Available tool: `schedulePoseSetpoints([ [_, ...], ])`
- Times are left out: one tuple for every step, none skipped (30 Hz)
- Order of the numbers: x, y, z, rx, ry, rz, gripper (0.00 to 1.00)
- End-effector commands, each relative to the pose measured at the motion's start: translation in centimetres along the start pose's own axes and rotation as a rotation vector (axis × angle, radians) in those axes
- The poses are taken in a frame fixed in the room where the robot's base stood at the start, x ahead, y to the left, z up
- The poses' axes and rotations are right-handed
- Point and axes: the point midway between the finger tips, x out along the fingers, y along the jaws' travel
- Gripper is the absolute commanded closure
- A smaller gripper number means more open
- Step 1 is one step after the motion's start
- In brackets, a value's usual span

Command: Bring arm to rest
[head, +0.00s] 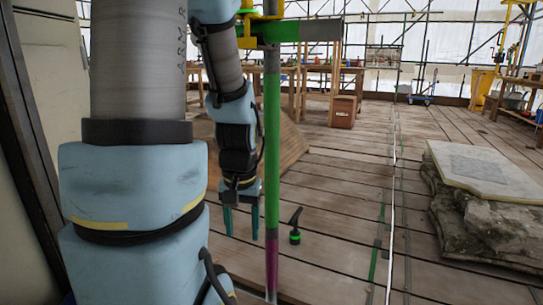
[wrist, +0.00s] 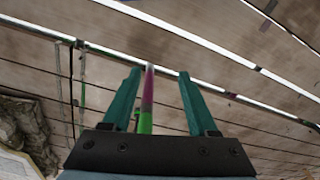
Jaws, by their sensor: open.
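My arm fills the left of the head view, with its upper links large and near. My gripper (head: 241,222) hangs down from the forearm with its two teal fingers apart and nothing seen between them. In the wrist view my gripper (wrist: 157,88) also shows with its fingers spread. A green and magenta pole (head: 272,170) stands upright just right of my gripper in the head view. In the wrist view the pole (wrist: 147,95) appears between the fingers in the picture; I cannot tell its depth there.
A small black and green tool (head: 295,236) stands on the plank floor (head: 340,190) right of the pole. A stone stack with a pale slab (head: 485,172) is at the right. Workbenches and a wooden box (head: 343,112) stand farther back. A yellow clamp (head: 262,16) sits high on the pole.

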Motion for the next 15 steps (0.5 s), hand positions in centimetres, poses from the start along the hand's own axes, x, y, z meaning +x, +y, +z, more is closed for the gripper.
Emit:
schedulePoseSetpoints([
  [-1.1, -0.2, 0.2, -0.030, 0.028, 0.011, 0.41],
  [-1.5, -0.2, 0.3, -0.045, 0.041, 0.018, 0.41],
  [-2.1, -0.3, 0.5, -0.067, 0.060, 0.025, 0.41],
  [-2.7, -0.3, 0.6, -0.077, 0.069, 0.030, 0.41],
  [-3.6, -0.2, 0.4, -0.070, 0.062, 0.028, 0.41],
  [-4.3, -0.2, 0.3, -0.068, 0.060, 0.028, 0.41],
  [-4.9, -0.2, 0.3, -0.067, 0.060, 0.028, 0.41],
  [-5.4, -0.3, 0.2, -0.067, 0.060, 0.028, 0.41],
  [-6.1, -0.3, 0.2, -0.067, 0.059, 0.028, 0.41],
  [-6.7, -0.3, 0.1, -0.067, 0.059, 0.028, 0.41],
  [-7.3, -0.3, 0.1, -0.067, 0.059, 0.028, 0.41],
  [-8.2, -0.4, 0.0, -0.067, 0.059, 0.027, 0.41],
  [-8.9, -0.4, -0.1, -0.066, 0.059, 0.027, 0.41],
  [-9.6, -0.4, -0.1, -0.066, 0.059, 0.027, 0.41],
  [-10.7, -0.4, -0.2, -0.066, 0.059, 0.027, 0.41],
])
